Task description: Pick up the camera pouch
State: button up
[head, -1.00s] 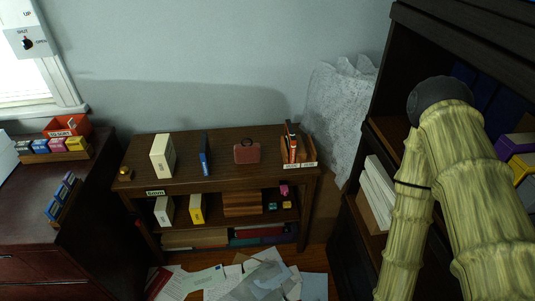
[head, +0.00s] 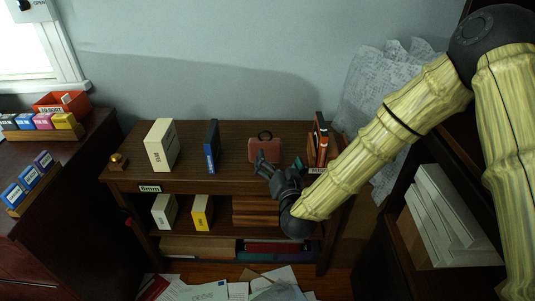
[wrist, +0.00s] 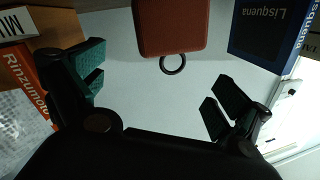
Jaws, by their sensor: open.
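The camera pouch, a reddish-brown case with a dark loop (head: 265,148), stands on top of the low wooden shelf unit in the head view. In the wrist view the pouch (wrist: 172,28) is at the top centre, its ring pointing toward the gripper. My gripper (head: 277,164) is in front of the pouch in the head view and hides its lower part. In the wrist view my gripper (wrist: 157,88) has its fingers spread wide, with nothing between them. The pouch lies beyond the fingertips, in line with the gap.
A blue box (head: 212,146) stands left of the pouch, and a cream box (head: 160,145) farther left. Orange and dark books (head: 319,139) in a holder stand close on the right. The wrist view shows the blue box (wrist: 268,32) near the right finger. Papers (head: 230,290) litter the floor.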

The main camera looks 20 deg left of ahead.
aim_at(272, 137)
jog(key=x, duration=0.4)
jog(key=shift+w+a+r, duration=0.1)
jog(key=shift+w+r, duration=0.1)
jog(key=shift+r, duration=0.05)
jog(key=shift+x, duration=3.25)
jog(key=shift+c, duration=0.2)
jog(key=c, duration=0.9)
jog(key=shift+r, duration=0.15)
jog(key=shift+w+r, duration=0.1)
jog(key=shift+r, duration=0.2)
jog(key=r, duration=0.3)
jog(key=shift+s, duration=0.25)
jog(key=v, duration=0.5)
jog(key=a+v, duration=0.1)
jog(key=v, duration=0.4)
jog(key=s+a+r+v, duration=0.1)
jog(key=v, duration=0.4)
jog(key=shift+s, duration=0.3)
jog(key=shift+c, duration=0.2)
